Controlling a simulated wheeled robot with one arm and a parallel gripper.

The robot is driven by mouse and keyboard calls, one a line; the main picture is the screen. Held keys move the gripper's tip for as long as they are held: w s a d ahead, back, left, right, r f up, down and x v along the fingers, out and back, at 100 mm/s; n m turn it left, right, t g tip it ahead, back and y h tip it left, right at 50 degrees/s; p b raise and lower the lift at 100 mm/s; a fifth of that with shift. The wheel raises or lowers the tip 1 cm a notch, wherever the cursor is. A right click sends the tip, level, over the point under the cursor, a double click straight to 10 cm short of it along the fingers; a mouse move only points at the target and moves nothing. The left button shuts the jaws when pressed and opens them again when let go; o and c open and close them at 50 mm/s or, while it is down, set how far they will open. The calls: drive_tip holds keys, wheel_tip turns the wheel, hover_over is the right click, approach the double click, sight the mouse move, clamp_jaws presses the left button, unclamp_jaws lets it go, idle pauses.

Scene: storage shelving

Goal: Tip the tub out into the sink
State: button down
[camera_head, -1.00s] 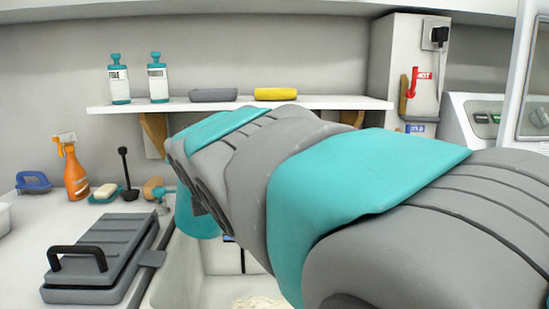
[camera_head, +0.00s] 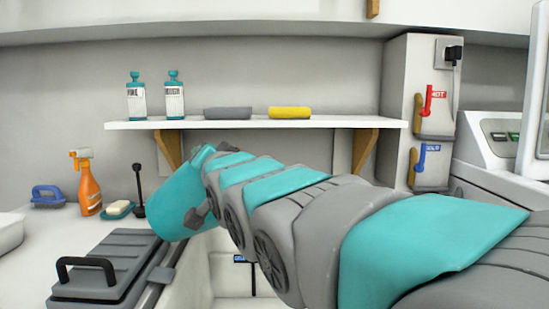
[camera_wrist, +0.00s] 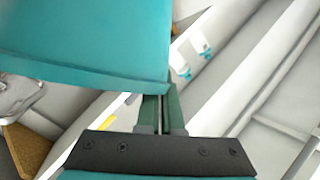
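A teal tub (camera_head: 175,206) hangs at the end of my arm in the head view, tilted, above the sink's back left area. In the wrist view, its broad teal wall (camera_wrist: 85,40) fills the upper left. My gripper (camera_wrist: 160,100) appears shut on its edge, the fingers close together. The inside of the tub and any contents are hidden. The white sink (camera_head: 193,278) lies below, partly covered by my arm; its bottom is mostly out of view.
A grey case (camera_head: 105,270) with a black handle is left of the sink. An orange spray bottle (camera_head: 88,184) and soap dish (camera_head: 118,211) stand behind it. A shelf (camera_head: 260,123) with bottles runs above. Red (camera_head: 427,100) and blue (camera_head: 421,158) levers are at right.

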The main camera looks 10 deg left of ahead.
drive_tip(key=w+d+f+m+t+b, duration=0.2)
drive_tip(key=d+f+m+t+b, duration=0.2)
drive_tip(key=d+m+b, duration=0.4)
drive_tip(key=shift+w+d+f+m, duration=0.25)
drive_tip(key=shift+d+f+m, duration=0.55)
drive_tip(key=shift+d, duration=0.65)
drive_tip(key=shift+r, duration=0.15)
idle(1.2)
